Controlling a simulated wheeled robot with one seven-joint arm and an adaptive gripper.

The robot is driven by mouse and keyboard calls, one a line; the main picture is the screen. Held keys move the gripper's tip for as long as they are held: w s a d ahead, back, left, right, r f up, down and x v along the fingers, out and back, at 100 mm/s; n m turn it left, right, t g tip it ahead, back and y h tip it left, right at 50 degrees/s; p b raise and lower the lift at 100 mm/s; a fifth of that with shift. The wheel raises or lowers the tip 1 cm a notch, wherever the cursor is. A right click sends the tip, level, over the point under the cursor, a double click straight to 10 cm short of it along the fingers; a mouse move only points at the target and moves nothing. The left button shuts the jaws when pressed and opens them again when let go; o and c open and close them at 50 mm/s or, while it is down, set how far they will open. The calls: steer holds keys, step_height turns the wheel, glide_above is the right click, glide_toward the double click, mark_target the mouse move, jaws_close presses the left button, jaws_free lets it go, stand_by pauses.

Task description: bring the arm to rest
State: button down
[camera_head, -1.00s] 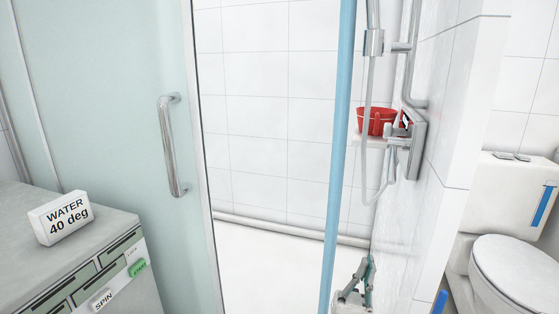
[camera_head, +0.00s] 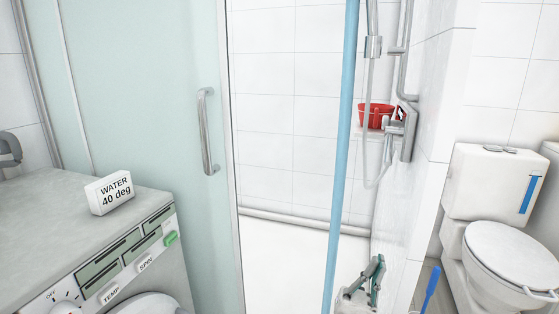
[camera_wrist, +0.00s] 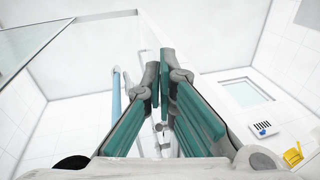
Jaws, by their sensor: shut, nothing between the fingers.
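My gripper (camera_head: 375,265) shows at the bottom of the head view, right of the blue pole. It has grey links and teal finger pads, and it points up. The white tiled wall corner is just to its right in the picture. In the wrist view my gripper (camera_wrist: 166,72) stands in the middle with its fingers pointing up, shut and empty. Most of my arm is out of the head view.
A glass shower door (camera_head: 140,90) with a metal handle stands open at left. A washing machine (camera_head: 60,195) bears a "WATER 40 deg" block (camera_head: 109,193). A blue pole (camera_head: 341,150), shower fittings, a red bucket (camera_head: 374,117) and a toilet (camera_head: 500,230) also show.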

steer(key=s+d+r+m+g+y, duration=0.2)
steer(key=s+d+m+g+y, duration=0.1)
steer(key=s+d+g+y, duration=0.55)
steer(key=s+d+r+m+g+y, duration=0.2)
steer(key=s+d+m+g+y, duration=0.15)
steer(key=s+g+y, duration=0.55)
steer(key=s+a+r+n+t+y, duration=0.1)
steer(key=s+a+r+t+y, duration=0.2)
steer(key=s+a+t+y, duration=0.4)
steer(key=s+a+r+n+t+y, duration=0.2)
steer(key=s+a+t+y, duration=0.3)
steer(key=s+t+y, duration=0.35)
step_height(320, 180, up, 27)
steer(key=w+t+p, duration=0.2)
steer(key=t+p, duration=0.3)
steer(key=p, duration=2)
